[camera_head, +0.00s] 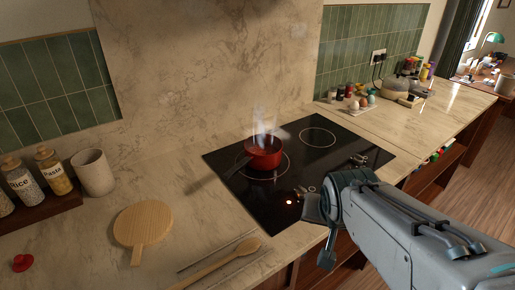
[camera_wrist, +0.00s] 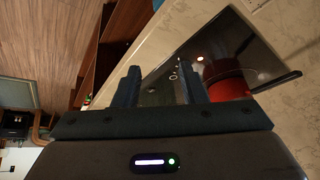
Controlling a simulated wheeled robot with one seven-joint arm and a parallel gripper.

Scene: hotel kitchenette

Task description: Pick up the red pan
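The red pan (camera_head: 263,155) sits upright on a rear-left zone of the black cooktop (camera_head: 315,190), with pale steam rising above it. Its dark handle points to the lower left. My gripper comes in from the right in the head view, near the cooktop's front edge, apart from the pan. In the wrist view, my gripper (camera_wrist: 160,78) has its two fingers spread with nothing between them. The red pan (camera_wrist: 226,84) shows there to the right of the fingers, its lower part hidden by the right finger and gripper body, with its handle running right.
A round wooden board (camera_head: 143,224) and a wooden spoon (camera_head: 225,262) lie on the counter left of the cooktop. Jars and a beige cup (camera_head: 94,172) stand farther left.

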